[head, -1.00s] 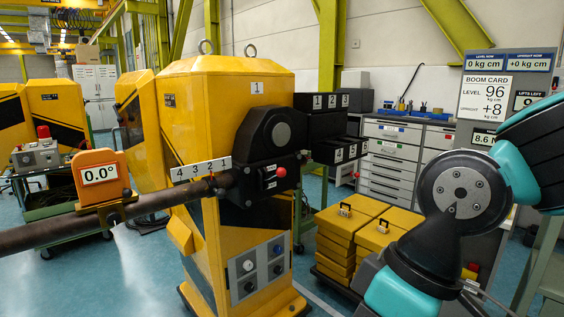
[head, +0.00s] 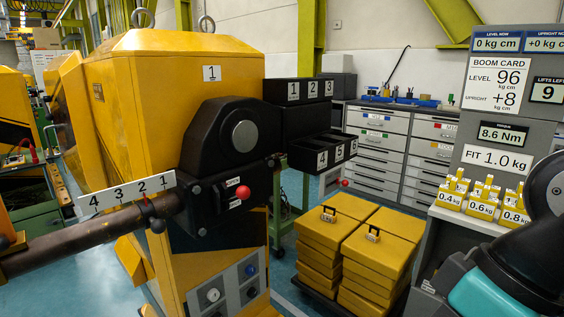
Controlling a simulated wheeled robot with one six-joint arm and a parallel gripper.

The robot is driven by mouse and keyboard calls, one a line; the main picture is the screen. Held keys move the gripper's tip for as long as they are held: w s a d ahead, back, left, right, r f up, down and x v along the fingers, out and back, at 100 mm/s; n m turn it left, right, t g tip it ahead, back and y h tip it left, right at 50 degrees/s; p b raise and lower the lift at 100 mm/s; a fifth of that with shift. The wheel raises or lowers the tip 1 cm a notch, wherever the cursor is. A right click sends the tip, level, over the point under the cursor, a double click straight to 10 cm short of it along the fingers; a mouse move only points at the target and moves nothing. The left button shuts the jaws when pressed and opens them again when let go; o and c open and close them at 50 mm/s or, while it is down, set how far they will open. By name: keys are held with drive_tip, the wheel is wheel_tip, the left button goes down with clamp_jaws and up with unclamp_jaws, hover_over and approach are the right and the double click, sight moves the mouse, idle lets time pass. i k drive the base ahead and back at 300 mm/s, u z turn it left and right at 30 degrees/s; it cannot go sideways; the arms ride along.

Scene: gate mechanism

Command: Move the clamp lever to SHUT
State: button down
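A black clamp housing (head: 232,200) sits on the front of the yellow machine post, around the inner end of the dark boom. A red ball knob (head: 243,192) stands out from its face beside a small white label. I take this knob to be the end of the clamp lever. Its arm is hard to make out, and the label is too small to read surely, so I cannot tell its position. My gripper is out of view; only links of my arm show at the lower right, well apart from the housing.
The boom (head: 80,240) reaches left, under a number plate (head: 127,193). Black numbered bins (head: 305,122) stand right of the post. Stacked yellow cases (head: 375,245) are on the floor. A grey stand (head: 480,150) with yellow weights (head: 482,205) is at right.

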sight(242, 193)
drive_tip(key=u, duration=0.1)
drive_tip(key=i, duration=0.8)
drive_tip(key=u, duration=0.7)
drive_tip(key=i, duration=0.35)
drive_tip(key=u, duration=0.2)
